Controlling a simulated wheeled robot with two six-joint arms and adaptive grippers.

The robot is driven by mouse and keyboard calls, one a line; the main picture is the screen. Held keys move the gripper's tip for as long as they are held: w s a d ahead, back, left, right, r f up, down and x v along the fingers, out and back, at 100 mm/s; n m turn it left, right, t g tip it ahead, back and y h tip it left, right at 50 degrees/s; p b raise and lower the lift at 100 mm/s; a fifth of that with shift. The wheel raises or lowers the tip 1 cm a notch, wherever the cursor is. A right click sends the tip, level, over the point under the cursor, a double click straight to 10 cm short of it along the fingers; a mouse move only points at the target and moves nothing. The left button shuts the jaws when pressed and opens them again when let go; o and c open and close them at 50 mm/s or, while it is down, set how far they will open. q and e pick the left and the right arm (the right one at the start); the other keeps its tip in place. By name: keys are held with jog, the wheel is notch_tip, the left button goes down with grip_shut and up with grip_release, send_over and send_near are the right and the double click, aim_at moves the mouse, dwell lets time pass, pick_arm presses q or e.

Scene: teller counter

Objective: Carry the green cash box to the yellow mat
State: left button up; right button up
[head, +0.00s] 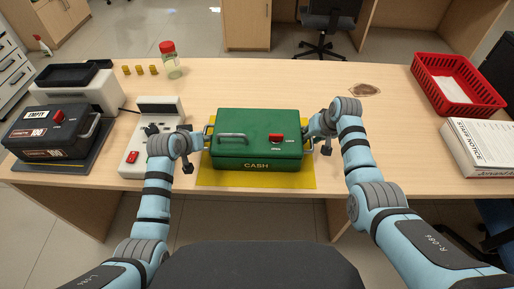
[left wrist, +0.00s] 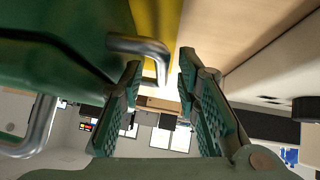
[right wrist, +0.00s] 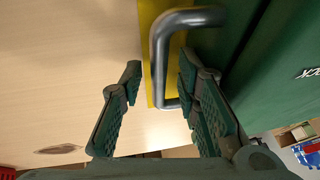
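The green cash box (head: 258,150) sits level over the yellow mat (head: 308,177), whose yellow border shows in front and at both sides. Its lid has a silver handle and a red latch. My left gripper (head: 202,146) is at the box's left end; in the left wrist view its fingers (left wrist: 160,78) are apart, with the silver side handle (left wrist: 140,46) reaching between them. My right gripper (head: 312,136) is at the right end; in the right wrist view its fingers (right wrist: 160,74) are apart, with the other side handle (right wrist: 162,52) between them or just beyond. Neither grips a handle.
A white keypad device (head: 140,150) stands close left of the mat. Further left is a black box (head: 50,137) marked EMPTY. A lidded jar (head: 170,62) stands behind. A red basket (head: 452,85) and a paper stack (head: 478,145) are at the right. The counter right of the mat is clear.

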jog(key=shift+s+r, duration=0.1)
jog(key=shift+r, duration=0.25)
pick_arm(q)
jog(key=v, duration=1)
pick_arm(e)
jog(key=v, duration=1.1)
jog(key=shift+s+r, duration=0.2)
pick_arm(q)
jog(key=shift+s+r, duration=0.15)
